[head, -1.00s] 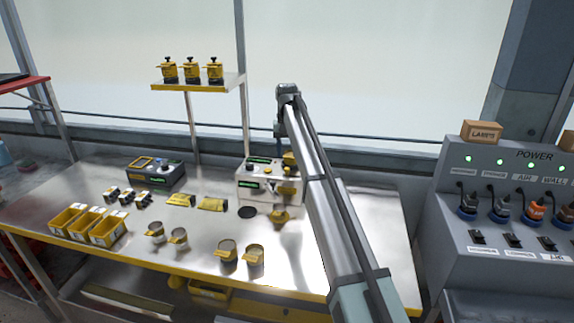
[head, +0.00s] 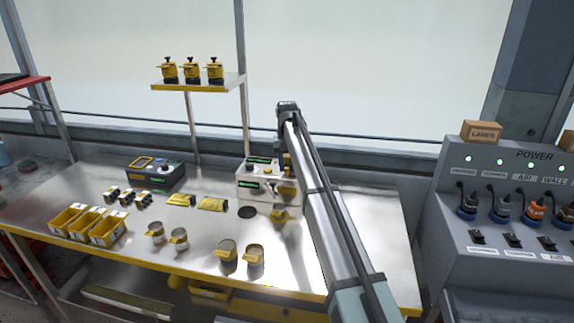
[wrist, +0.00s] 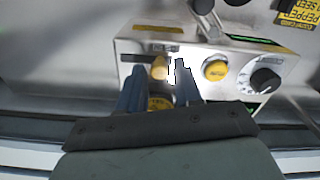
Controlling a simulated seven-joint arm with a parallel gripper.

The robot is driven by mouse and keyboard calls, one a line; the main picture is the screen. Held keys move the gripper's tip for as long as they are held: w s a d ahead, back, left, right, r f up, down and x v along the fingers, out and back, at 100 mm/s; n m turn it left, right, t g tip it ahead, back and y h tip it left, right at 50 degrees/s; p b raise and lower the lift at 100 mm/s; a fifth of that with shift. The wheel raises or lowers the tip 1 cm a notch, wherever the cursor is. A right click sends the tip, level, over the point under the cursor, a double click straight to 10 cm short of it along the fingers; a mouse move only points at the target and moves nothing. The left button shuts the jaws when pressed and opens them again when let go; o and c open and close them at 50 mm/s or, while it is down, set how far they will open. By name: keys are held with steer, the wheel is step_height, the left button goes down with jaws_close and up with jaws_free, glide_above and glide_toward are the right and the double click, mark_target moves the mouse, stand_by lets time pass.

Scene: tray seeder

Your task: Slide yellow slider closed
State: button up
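The grey seeder box (head: 250,186) stands at the back of the bench in the head view, partly behind my arm. In the wrist view its panel (wrist: 200,50) has a dark slot. A yellow slider knob (wrist: 158,68) sits at the slot's right end. My gripper (wrist: 160,70) is open, with one blue-grey finger on each side of the knob. Whether either finger touches it I cannot tell. A white sliver shows between the knob and the right finger. My arm hides the gripper in the head view.
A round yellow button (wrist: 215,70) and a black dial (wrist: 266,80) are right of the fingers. On the bench are yellow bins (head: 108,232), several tins (head: 228,251), yellow packets (head: 212,204) and another control box (head: 157,174). A shelf (head: 197,86) stands behind.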

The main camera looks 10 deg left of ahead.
jaws_close()
stand_by(0.3)
steer(key=shift+d, duration=2)
steer(key=shift+o, duration=1.5)
jaws_free()
step_height(320, 180, up, 14)
